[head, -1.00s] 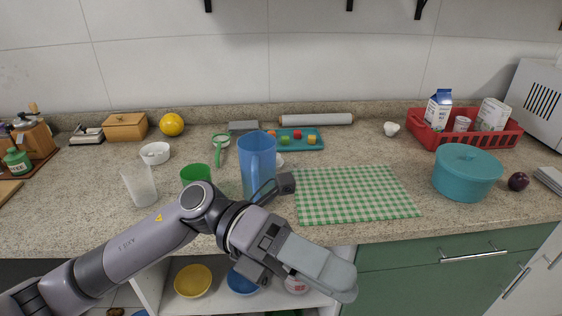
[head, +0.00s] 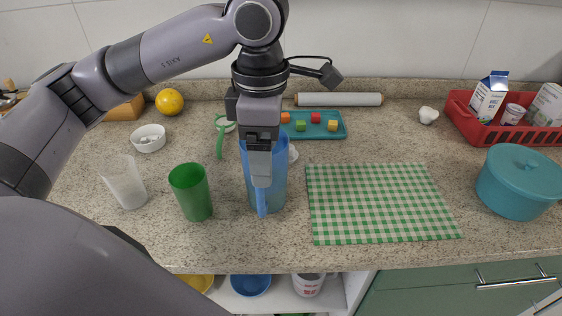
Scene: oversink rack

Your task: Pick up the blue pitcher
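The blue pitcher (head: 279,187) stands upright on the counter, with its handle towards me. My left gripper (head: 260,178) points down over it, its fingers overlapping the upper part of the handle. They hide part of the pitcher's rim and body. I cannot tell whether the fingers are parted around the handle, touching it or closed on it. My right gripper is not in view.
A green cup (head: 191,192) and a clear cup (head: 125,183) stand left of the pitcher. A green checkered cloth (head: 380,203) lies to its right. A teal tray (head: 325,130) with colored cubes is behind it. A teal pot (head: 517,184) stands far right.

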